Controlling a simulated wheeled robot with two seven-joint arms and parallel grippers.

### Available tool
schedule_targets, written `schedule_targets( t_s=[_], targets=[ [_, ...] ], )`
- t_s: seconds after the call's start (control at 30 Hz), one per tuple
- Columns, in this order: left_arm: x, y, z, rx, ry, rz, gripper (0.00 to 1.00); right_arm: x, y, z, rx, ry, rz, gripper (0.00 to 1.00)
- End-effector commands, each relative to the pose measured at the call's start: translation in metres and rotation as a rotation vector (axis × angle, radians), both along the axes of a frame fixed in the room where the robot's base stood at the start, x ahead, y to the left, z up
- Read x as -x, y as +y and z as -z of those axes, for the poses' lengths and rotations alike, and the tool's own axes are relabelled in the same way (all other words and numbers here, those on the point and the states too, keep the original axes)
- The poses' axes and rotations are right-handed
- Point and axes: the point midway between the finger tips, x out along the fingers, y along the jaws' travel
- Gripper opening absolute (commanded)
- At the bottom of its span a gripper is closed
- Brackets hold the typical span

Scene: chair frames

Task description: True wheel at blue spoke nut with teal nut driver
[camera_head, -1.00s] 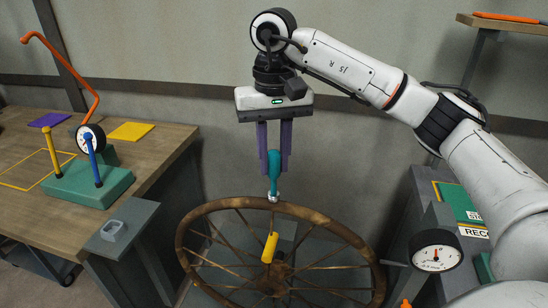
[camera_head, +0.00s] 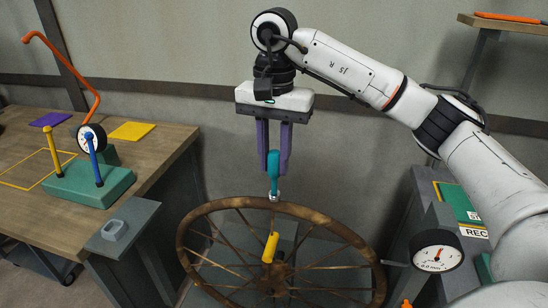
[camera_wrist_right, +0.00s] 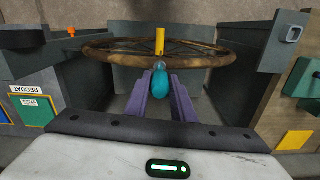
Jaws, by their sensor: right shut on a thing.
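The wooden spoked wheel (camera_head: 203,207) stands low in the middle of the head view, with a yellow hub piece (camera_head: 270,247) at its centre. My right gripper (camera_head: 273,160) is above the wheel's far rim, its purple fingers shut on the teal nut driver (camera_head: 274,172). The driver points down, its silver tip at the rim top. In the right wrist view the driver (camera_wrist_right: 161,82) shows between the fingers, with the wheel (camera_wrist_right: 115,57) beyond. No blue spoke nut can be made out; the tip and rim cover that spot. My left gripper is out of the picture.
A dial gauge (camera_head: 437,251) stands right of the wheel. The wooden bench (camera_head: 150,158) at left holds a green block (camera_head: 88,187) with yellow and blue pegs and another dial.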

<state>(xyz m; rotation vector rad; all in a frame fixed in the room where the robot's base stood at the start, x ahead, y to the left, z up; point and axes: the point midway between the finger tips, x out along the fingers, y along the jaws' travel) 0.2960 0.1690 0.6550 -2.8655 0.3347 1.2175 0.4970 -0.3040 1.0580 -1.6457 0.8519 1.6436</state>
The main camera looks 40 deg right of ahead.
Motion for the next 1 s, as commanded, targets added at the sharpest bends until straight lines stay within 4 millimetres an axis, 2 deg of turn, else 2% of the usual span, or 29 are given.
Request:
schedule_targets(
  t_s=[0.07, 0.1, 0.27, 0.47, 0.67, 1.0],
  targets=[
    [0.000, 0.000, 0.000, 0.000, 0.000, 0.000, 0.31, 0.000, 0.000, 0.000, 0.001, -0.002, -0.183, 0.00],
    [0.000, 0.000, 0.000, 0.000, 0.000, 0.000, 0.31, 0.000, 0.000, 0.000, 0.000, -0.001, -0.190, 0.00],
    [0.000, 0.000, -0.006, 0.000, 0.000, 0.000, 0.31, 0.000, 0.000, -0.007, 0.000, -0.001, -0.183, 0.00],
    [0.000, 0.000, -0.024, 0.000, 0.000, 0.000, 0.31, 0.000, 0.000, -0.028, -0.001, -0.002, -0.182, 0.00],
    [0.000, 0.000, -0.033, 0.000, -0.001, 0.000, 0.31, 0.000, 0.000, -0.044, 0.000, 0.000, -0.181, 0.00],
    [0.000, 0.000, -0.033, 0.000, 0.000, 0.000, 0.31, 0.000, 0.000, -0.045, -0.001, 0.000, -0.181, 0.00]
  ],
)
